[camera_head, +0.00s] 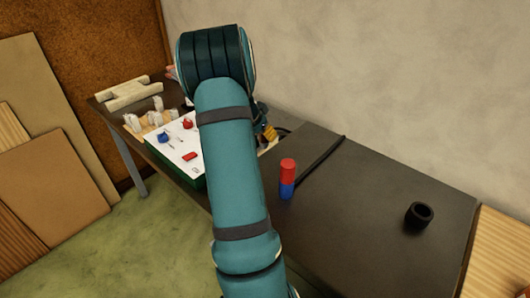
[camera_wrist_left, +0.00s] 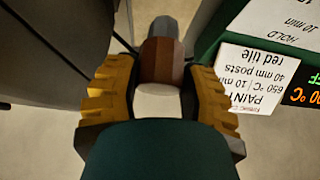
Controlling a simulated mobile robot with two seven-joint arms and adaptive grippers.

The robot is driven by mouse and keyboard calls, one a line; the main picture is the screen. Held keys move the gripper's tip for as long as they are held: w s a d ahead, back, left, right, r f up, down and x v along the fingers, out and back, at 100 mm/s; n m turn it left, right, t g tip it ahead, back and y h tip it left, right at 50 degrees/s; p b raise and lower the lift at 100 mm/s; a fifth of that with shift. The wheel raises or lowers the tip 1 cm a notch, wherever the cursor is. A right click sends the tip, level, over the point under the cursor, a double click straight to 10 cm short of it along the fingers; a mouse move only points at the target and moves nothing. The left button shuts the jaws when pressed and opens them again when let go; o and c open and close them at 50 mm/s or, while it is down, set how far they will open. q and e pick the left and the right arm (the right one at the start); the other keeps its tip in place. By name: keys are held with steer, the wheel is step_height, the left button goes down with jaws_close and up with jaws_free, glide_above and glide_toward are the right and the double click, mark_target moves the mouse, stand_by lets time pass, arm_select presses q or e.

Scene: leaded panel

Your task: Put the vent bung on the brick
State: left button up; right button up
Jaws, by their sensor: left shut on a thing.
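My left gripper (camera_wrist_left: 160,92) has ridged yellow fingers. It is shut on a rounded piece with a grey end and a brown middle (camera_wrist_left: 162,60); this may be the vent bung, but I cannot be sure. In the head view my teal arm hides most of the gripper (camera_head: 268,132), and only a little yellow shows over the table. The held piece cannot be made out there. An upright red-over-blue cylinder (camera_head: 288,176) stands on the dark table to the right of my arm. I cannot tell which thing is the brick. My right gripper is not in view.
A green-edged board with a white face (camera_head: 180,145) carries red and blue pieces left of my arm. Pale blocks (camera_head: 126,94) lie at the table's far left. A black hollow cylinder (camera_head: 419,215) stands at the right. The dark table (camera_head: 365,225) is mostly clear between.

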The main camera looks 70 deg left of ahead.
arm_select(q)
steer(key=shift+f+b, duration=0.35)
steer(key=shift+f, duration=2.9)
steer(key=shift+f, duration=0.1)
steer(key=o, duration=1.2)
steer(key=shift+r, duration=0.2)
steer(key=v, duration=1.1)
steer(key=shift+s+d+r, duration=0.15)
steer(key=shift+s+r, duration=0.05)
steer(key=shift+r, duration=0.1)
